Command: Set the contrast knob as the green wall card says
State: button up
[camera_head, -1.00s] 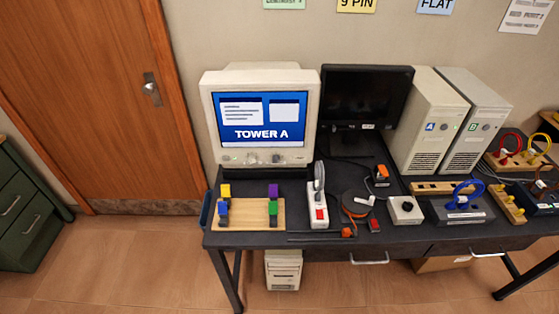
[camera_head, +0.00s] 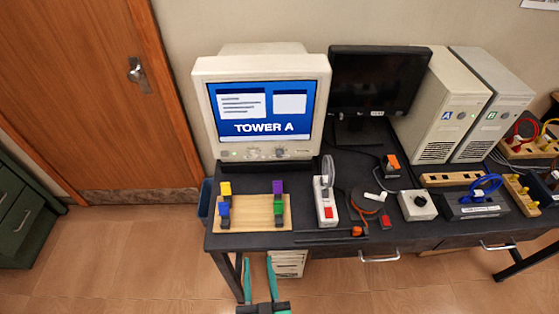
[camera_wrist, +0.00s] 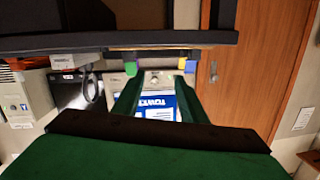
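The beige CRT monitor (camera_head: 318,110) stands on the desk with a blue screen reading TOWER A. A row of small controls (camera_head: 279,152) sits on its lower bezel; their labels are too small to read. In the wrist view, upside down, the monitor's bezel shows a round knob (camera_wrist: 153,79) framed between my fingers. A white box with a black knob (camera_head: 420,200) also stands on the desk. The green wall card is outside both current views. My gripper (camera_head: 258,262) is open and empty, low in front of the desk's front edge, apart from the monitor.
A wooden board (camera_head: 254,222) with coloured clips lies before the monitor. The dark desk's edge (camera_head: 300,240) lies between my gripper and the monitor. Computer towers (camera_head: 442,110) stand at right.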

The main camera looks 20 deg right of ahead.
jog(key=shift+m+h, duration=0.7)
jog(key=shift+m, duration=0.1)
jog(key=w+d+r, duration=0.1)
jog(key=w, duration=0.2)
jog(key=w+d+r, duration=0.1)
jog(key=w+d, duration=0.1)
jog(key=w, duration=0.1)
jog(key=w+d+r, duration=0.1)
jog(key=w+d, duration=0.1)
jog(key=w, duration=0.1)
jog(key=shift+w+d+r, duration=0.1)
jog(key=shift+w+r, duration=0.1)
jog(key=shift+w, duration=0.05)
jog(key=m+h, duration=0.1)
jog(key=h, duration=0.1)
send_near(280, 156)
jog(key=shift+m+t, duration=0.3)
jog(key=x, duration=0.7)
jog(key=shift+w+d+f, duration=0.15)
jog(key=shift+w+f, duration=0.05)
grip_shut()
